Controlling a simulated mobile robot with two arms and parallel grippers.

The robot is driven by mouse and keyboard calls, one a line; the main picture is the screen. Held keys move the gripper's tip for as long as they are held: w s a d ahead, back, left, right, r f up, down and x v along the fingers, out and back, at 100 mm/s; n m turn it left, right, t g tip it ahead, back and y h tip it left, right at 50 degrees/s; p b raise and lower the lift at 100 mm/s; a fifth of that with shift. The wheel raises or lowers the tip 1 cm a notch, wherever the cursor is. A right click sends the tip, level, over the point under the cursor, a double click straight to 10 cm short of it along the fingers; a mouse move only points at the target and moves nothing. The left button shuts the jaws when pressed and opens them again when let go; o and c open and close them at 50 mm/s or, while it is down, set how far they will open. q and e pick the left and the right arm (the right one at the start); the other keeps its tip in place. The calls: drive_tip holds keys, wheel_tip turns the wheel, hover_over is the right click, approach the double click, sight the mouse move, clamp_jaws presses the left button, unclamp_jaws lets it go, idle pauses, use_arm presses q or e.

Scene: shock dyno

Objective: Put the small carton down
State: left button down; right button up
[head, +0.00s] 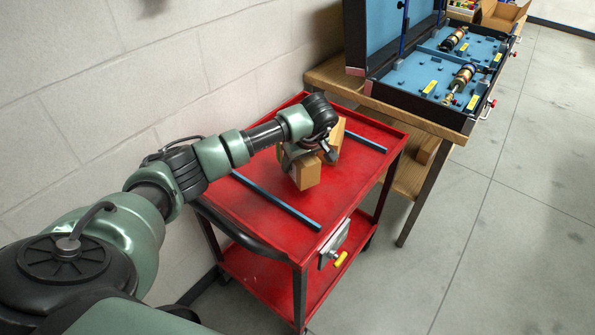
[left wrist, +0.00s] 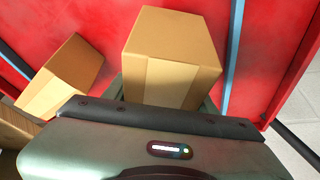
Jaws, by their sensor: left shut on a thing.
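The small carton (head: 306,173) is a tan cardboard box over the red cart top (head: 357,206), between two blue strips. My left gripper (head: 300,158) is shut on it from above. In the left wrist view the carton (left wrist: 172,55) sits between the fingers at the top middle. I cannot tell whether its bottom touches the cart. A second carton (head: 337,131) stands tilted in the picture just behind the gripper, and it also shows in the left wrist view (left wrist: 66,74). My right gripper is not in view.
Blue strips (head: 275,199) and (head: 358,141) cross the cart top. A wooden bench (head: 428,121) with an open blue-lined case (head: 413,81) stands at the back right. A white wall (head: 150,70) runs along the left. The cart's front right area is clear.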

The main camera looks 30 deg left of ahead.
use_arm(q)
wheel_tip(320, 180, down, 4)
drive_tip(key=shift+r, duration=0.1)
drive_tip(key=shift+w+f, duration=0.1)
drive_tip(key=shift+f, duration=0.15)
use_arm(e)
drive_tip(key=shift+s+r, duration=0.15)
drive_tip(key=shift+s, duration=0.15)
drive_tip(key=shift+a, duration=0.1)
use_arm(q)
drive_tip(key=c, duration=0.9)
unclamp_jaws()
drive_tip(key=shift+f, duration=0.2)
drive_tip(key=o, duration=0.4)
drive_tip(key=shift+r, duration=0.1)
